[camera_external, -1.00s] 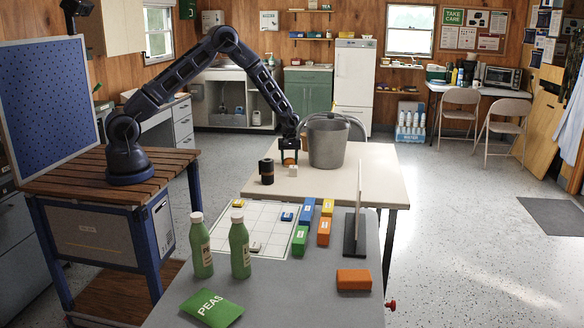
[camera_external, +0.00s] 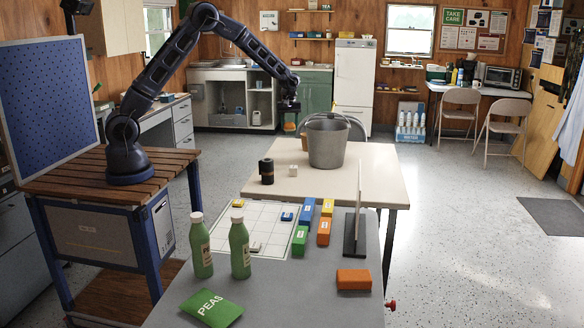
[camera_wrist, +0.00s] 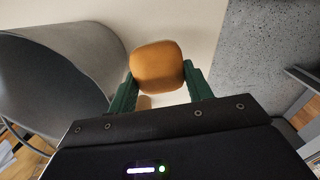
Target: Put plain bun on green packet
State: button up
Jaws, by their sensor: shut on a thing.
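The plain bun (camera_wrist: 157,66) is golden brown and rounded, held between the two green fingers of my gripper (camera_wrist: 160,80) in the wrist view. In the external view the bun (camera_external: 289,127) hangs below my gripper (camera_external: 289,108), in the air above the far table. The green packet (camera_external: 211,307), marked PEAS, lies flat at the front left of the near grey table, far from my gripper.
A grey bucket (camera_external: 328,145) stands on the far table (camera_external: 345,185), close to the bun's right. A tan thing (camera_external: 304,142) shows partly behind it. Two green bottles (camera_external: 201,250) stand behind the packet. Coloured blocks (camera_external: 301,238) and an upright panel (camera_external: 359,220) are further right.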

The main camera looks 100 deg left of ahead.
jog(key=shift+r, duration=0.7)
jog(key=w+d+m, duration=0.3)
jog(key=w+d, duration=0.5)
jog(key=d, duration=0.3)
jog(key=w+d+r+m, duration=0.1)
jog(key=w+d+m, duration=0.25)
jog(key=d, duration=1.05)
jog(key=w+d+m, duration=0.2)
jog(key=w+d, duration=0.2)
jog(key=d, duration=1)
jog(key=w+d+r+m, duration=0.15)
jog(key=w+d, duration=0.25)
jog(key=d, duration=1)
jog(key=m, duration=1.1)
send_over(214, 305)
notch_tip(214, 305, down, 19)
jog(key=shift+f, duration=0.1)
